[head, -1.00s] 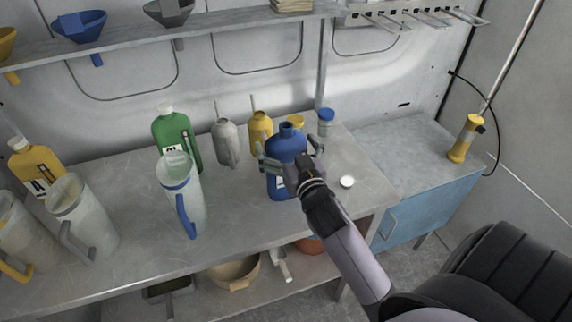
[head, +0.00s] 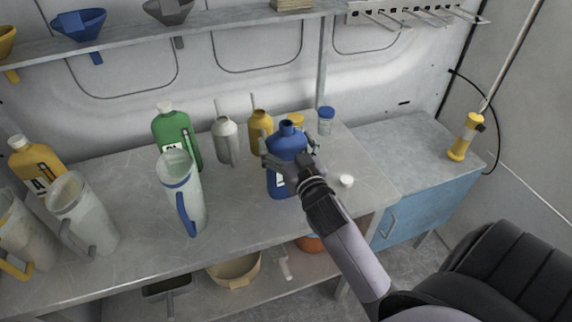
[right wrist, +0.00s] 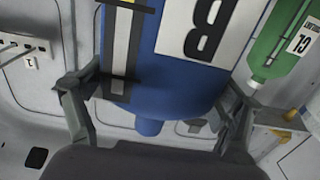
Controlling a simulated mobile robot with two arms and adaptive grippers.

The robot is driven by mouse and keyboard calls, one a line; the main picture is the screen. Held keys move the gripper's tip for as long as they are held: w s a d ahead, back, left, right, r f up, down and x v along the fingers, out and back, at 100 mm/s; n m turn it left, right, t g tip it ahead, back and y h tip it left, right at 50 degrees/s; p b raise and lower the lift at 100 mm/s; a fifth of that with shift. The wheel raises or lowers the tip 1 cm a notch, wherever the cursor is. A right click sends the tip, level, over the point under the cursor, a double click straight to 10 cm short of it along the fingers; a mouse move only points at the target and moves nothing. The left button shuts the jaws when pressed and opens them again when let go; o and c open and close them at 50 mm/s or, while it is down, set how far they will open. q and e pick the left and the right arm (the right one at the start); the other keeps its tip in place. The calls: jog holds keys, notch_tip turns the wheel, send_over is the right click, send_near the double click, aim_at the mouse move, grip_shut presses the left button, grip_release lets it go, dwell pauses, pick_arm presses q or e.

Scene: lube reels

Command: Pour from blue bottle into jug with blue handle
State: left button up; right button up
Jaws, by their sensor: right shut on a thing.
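The blue bottle (head: 285,140) stands upright on the bench near its right end, its narrow neck on top. It fills the right wrist view (right wrist: 185,60), upside down, with a white label. My right gripper (head: 291,154) is shut on the bottle's body, one finger on each side. The jug with the blue handle (head: 181,190) is a pale translucent jug, upright on the bench left of the bottle, with its blue handle facing the front. My left gripper is not in view.
A green bottle (head: 177,130) stands behind the jug. Grey (head: 226,143) and yellow (head: 260,135) cans stand behind the blue bottle. A white cap (head: 346,181) lies to its right. Other jugs (head: 82,213) and a yellow bottle (head: 38,165) stand at left. Bench between jug and bottle is clear.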

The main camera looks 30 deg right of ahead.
jog(key=shift+c, duration=1.3)
jog(key=shift+r, duration=0.1)
jog(key=shift+c, duration=0.4)
jog(key=shift+r, duration=0.1)
notch_tip(320, 180, up, 20)
jog(key=shift+p, duration=0.45)
